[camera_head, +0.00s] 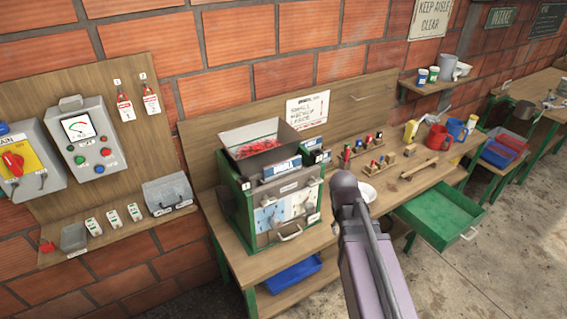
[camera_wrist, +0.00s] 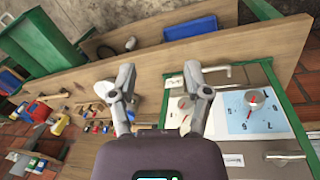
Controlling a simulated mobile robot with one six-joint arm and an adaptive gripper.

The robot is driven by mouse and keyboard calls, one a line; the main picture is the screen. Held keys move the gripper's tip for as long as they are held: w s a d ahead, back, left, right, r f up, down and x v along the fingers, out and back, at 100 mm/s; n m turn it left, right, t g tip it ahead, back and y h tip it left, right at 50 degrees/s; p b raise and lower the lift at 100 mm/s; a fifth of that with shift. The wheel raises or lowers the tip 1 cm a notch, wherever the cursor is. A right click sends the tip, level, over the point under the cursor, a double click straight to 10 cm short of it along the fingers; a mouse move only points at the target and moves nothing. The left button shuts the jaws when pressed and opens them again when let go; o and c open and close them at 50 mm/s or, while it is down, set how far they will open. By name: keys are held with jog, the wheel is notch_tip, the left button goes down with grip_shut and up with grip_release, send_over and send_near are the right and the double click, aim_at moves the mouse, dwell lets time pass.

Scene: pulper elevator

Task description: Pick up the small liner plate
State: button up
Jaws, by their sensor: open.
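I cannot single out the small liner plate in either view. A sign with "SMALL" and "LARGE" on it (camera_head: 307,110) hangs behind the bench. Wooden racks (camera_head: 377,166) holding small coloured pieces stand on the bench below it, too small to make out. The green-framed machine (camera_head: 234,206) is left of them, with a dial panel on its front. In the wrist view my gripper (camera_wrist: 160,76) is open and empty, its fingers spread in front of the bench edge and the panel's white plate (camera_wrist: 181,108). In the head view my arm hides the gripper.
A hopper of red cherries (camera_head: 257,147) tops the machine. A green drawer (camera_head: 440,214) stands open at the bench's right. A blue tray (camera_head: 292,275) lies below.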

jog(key=w+a+r+n+h, duration=0.3)
jog(key=w+a+r+n, duration=0.1)
jog(key=w+a+n, duration=0.2)
jog(key=n+t+h, duration=0.7)
jog(key=n, duration=0.8)
send_near(275, 164)
jog(key=v, duration=0.3)
jog(key=shift+s+r+p, duration=0.25)
jog(key=shift+r+p, duration=0.05)
jog(key=shift+p, duration=0.1)
jog(key=shift+d, duration=0.1)
jog(key=shift+b+x, duration=1.65)
jog(key=shift+x, duration=2.55)
jog(key=shift+w+f, duration=0.1)
jog(key=shift+f, duration=0.05)
